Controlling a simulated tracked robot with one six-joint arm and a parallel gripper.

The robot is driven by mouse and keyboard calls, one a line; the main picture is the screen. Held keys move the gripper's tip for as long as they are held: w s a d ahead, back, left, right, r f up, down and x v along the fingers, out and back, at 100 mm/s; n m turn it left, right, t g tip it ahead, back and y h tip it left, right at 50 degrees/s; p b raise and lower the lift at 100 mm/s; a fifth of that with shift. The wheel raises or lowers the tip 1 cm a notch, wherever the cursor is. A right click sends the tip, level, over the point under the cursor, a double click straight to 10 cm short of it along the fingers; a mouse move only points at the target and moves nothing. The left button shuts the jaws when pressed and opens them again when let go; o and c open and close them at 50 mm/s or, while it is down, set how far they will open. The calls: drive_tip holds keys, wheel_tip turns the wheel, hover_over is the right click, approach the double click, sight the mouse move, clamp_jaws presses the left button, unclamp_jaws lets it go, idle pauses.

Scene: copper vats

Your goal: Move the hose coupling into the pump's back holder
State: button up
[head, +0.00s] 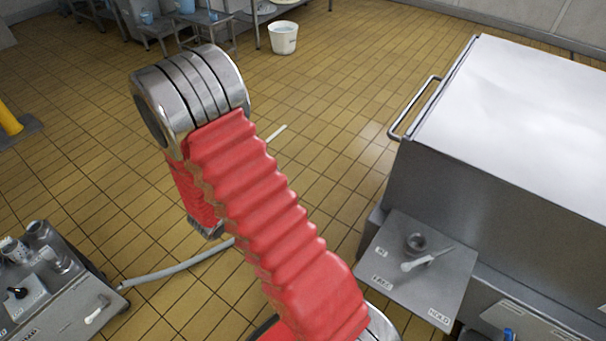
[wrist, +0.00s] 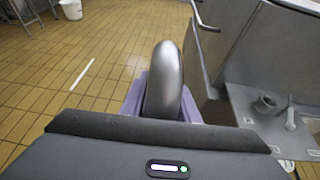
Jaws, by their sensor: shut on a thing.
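In the wrist view, my gripper (wrist: 164,100) has its purple fingers on either side of a smooth, rounded grey metal piece, which looks like the hose coupling (wrist: 168,75). The gripper is shut on it and my wrist housing hides its lower part. In the head view, my red arm hides the fingers and the coupling. A grey hose (head: 180,268) runs over the floor from a grey metal unit (head: 85,290) at lower left to behind my arm. This unit, perhaps the pump, bears several metal fittings (head: 38,235) and a white lever. I cannot tell which holder is the back one.
A steel shelf (head: 385,250) with a ring-shaped port (head: 415,243) and white lever juts from a large steel vat (head: 520,110) at right. The vat's bar handle (head: 412,110) sticks out. A white bucket (head: 283,38) stands at the back. The tiled floor between is mostly clear.

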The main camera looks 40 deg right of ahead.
drive_tip(key=w+a+f+n+t+y, duration=0.1)
drive_tip(key=w+a+f+n+t, duration=0.1)
drive_tip(key=a, duration=0.8)
drive_tip(key=w+a+f+n+t+y, duration=0.1)
drive_tip(key=w+a+f+n+t, duration=0.1)
drive_tip(key=a, duration=0.8)
drive_tip(key=shift+w+a+n+t+y, duration=0.3)
drive_tip(key=shift+w+a+t, duration=0.05)
drive_tip(key=shift+w+t, duration=0.15)
drive_tip(key=shift+a+f, duration=0.1)
drive_tip(key=shift+a, duration=0.05)
